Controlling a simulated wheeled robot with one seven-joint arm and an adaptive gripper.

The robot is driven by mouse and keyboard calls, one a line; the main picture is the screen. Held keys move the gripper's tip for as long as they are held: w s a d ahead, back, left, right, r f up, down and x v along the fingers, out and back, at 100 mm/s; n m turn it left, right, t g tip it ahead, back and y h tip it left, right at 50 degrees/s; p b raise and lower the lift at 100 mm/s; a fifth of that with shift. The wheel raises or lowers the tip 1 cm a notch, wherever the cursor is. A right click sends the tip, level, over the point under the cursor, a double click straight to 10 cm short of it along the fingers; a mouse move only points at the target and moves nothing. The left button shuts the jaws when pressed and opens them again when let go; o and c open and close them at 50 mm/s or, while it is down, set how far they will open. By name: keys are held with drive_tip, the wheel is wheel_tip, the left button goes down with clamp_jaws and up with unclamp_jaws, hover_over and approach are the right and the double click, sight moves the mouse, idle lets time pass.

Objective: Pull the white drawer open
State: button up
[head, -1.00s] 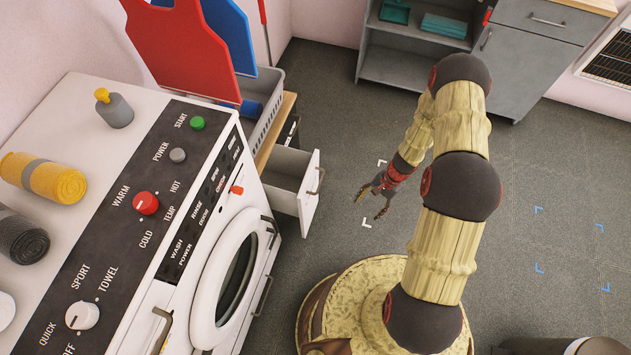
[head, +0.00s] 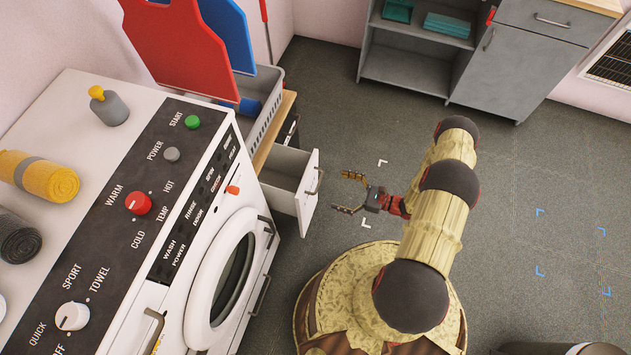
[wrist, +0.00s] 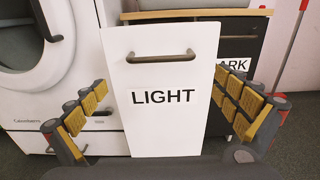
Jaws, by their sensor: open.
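The white drawer (head: 308,195) stands pulled out from the cabinet beside the washing machine, and its inside shows in the head view. In the wrist view its white front (wrist: 165,125) carries the label LIGHT and a dark bar handle (wrist: 160,57). My gripper (head: 348,192) is open and empty, to the right of the drawer front and apart from it, fingers pointing at it. In the wrist view my gripper's fingers (wrist: 165,112) are spread wide on both sides of the drawer front, with the handle between and beyond them.
The white washing machine (head: 160,225) stands left of the drawer. A dark drawer labelled ARK (wrist: 238,65) is partly hidden behind it. A grey basket (head: 262,112) with red and blue boards stands behind. A grey cabinet (head: 520,55) is at the back. Floor around my gripper is clear.

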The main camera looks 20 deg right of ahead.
sight(319, 182)
drive_tip(key=shift+r+b+x, duration=0.2)
drive_tip(key=shift+b+x, duration=0.1)
drive_tip(key=shift+x, duration=1)
drive_tip(key=shift+r+b+x, duration=0.2)
drive_tip(key=shift+b+x, duration=0.1)
drive_tip(key=shift+x, duration=1)
drive_tip(key=shift+r+b+x, duration=0.2)
drive_tip(key=shift+b+x, duration=0.1)
drive_tip(key=shift+x, duration=1)
drive_tip(key=shift+c, duration=0.8)
